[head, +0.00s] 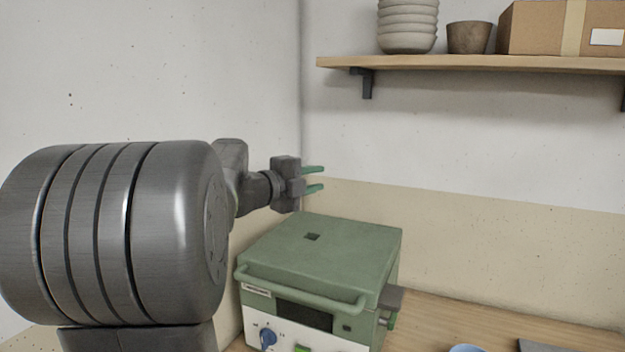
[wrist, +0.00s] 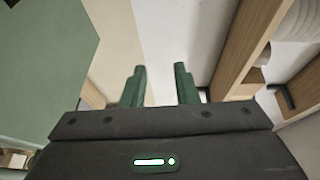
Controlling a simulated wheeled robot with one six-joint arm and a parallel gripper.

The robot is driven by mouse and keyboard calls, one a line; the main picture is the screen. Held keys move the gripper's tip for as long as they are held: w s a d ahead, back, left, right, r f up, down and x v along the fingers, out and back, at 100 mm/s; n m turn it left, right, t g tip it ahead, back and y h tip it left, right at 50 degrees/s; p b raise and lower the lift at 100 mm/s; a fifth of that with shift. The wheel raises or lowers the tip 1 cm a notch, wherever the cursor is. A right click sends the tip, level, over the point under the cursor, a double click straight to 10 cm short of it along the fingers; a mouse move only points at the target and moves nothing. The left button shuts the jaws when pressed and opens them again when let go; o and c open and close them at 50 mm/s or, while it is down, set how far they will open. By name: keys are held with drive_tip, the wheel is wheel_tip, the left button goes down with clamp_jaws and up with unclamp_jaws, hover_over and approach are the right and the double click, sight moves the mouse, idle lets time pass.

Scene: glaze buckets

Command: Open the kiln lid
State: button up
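The green kiln (head: 330,250) stands on a wooden counter in the head view, its flat lid shut on the body. A bar handle (head: 300,290) runs along the front edge of the lid. My gripper (head: 318,178) is above the back of the lid, apart from it, with its two green fingers spread and nothing between them. In the wrist view the fingers of my gripper (wrist: 160,85) are also apart and empty. Part of the green lid (wrist: 45,60) shows at the left of the wrist view. The handle is not in the wrist view.
A wooden shelf (head: 480,63) on the back wall holds stacked bowls (head: 407,28), a brown pot (head: 469,38) and a cardboard box (head: 560,28). A blue item (head: 467,349) lies on the counter at the right.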

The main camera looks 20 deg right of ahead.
clamp_jaws()
drive_tip(key=c, duration=0.5)
unclamp_jaws()
idle(0.4)
drive_tip(key=o, duration=0.5)
drive_tip(key=shift+a, duration=0.1)
drive_tip(key=f+b+v, duration=0.1)
drive_tip(key=v, duration=1.2)
drive_tip(key=shift+a+r, duration=0.35)
drive_tip(key=shift+r, duration=0.2)
